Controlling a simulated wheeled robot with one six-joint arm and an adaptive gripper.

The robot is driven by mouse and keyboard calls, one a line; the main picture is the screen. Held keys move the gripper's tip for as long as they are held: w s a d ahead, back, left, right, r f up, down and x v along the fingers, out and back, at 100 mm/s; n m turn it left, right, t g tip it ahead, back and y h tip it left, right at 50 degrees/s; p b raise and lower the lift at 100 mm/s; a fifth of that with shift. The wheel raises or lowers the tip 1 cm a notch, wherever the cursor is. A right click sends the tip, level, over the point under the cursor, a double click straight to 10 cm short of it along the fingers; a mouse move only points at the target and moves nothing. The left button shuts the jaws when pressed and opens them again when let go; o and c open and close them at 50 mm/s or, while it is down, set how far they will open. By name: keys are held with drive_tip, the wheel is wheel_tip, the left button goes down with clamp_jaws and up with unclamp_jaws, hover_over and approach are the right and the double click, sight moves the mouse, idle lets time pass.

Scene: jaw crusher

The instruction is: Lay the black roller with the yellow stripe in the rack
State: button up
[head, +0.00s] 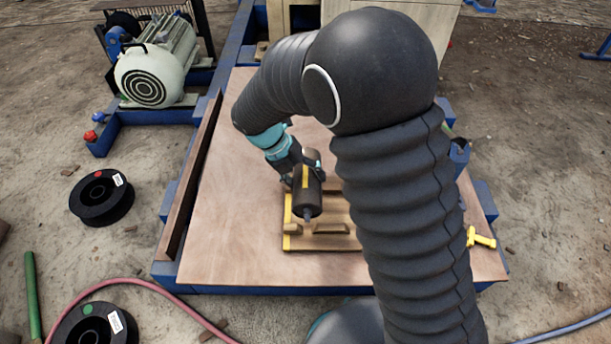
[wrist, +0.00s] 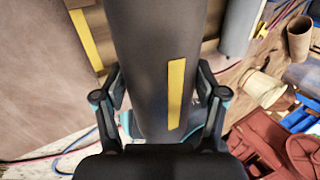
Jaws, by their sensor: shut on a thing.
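The black roller with the yellow stripe (head: 309,190) is held by my gripper (head: 301,170) over the wooden rack. In the wrist view the roller (wrist: 140,40) runs up the middle between the two fingers of my gripper (wrist: 160,105), with its yellow stripe facing the camera. In the head view its shaft end points toward the front of the table. The rack (head: 287,236) is a wooden frame with yellow edging on the table. My arm hides its right part. I cannot tell whether the roller touches the rack.
The wooden tabletop (head: 230,235) is bare left of the rack. A yellow object (head: 481,238) lies near its right edge. A raised rail (head: 190,180) runs along the left side. A motor (head: 157,72) stands back left. Black spools (head: 101,197) and a red hose (head: 150,285) lie on the ground.

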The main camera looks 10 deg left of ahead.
drive_tip(key=shift+w+r+p, duration=0.1)
drive_tip(key=shift+r+p, duration=0.05)
drive_tip(key=shift+p, duration=0.35)
drive_tip(key=shift+f+b, duration=1.1)
drive_tip(key=shift+f, duration=1.95)
drive_tip(key=shift+p, duration=1.3)
drive_tip(key=shift+f+b, duration=0.3)
drive_tip(key=shift+f, duration=1.25)
drive_tip(key=o, duration=1.9)
drive_tip(key=v, duration=1.2)
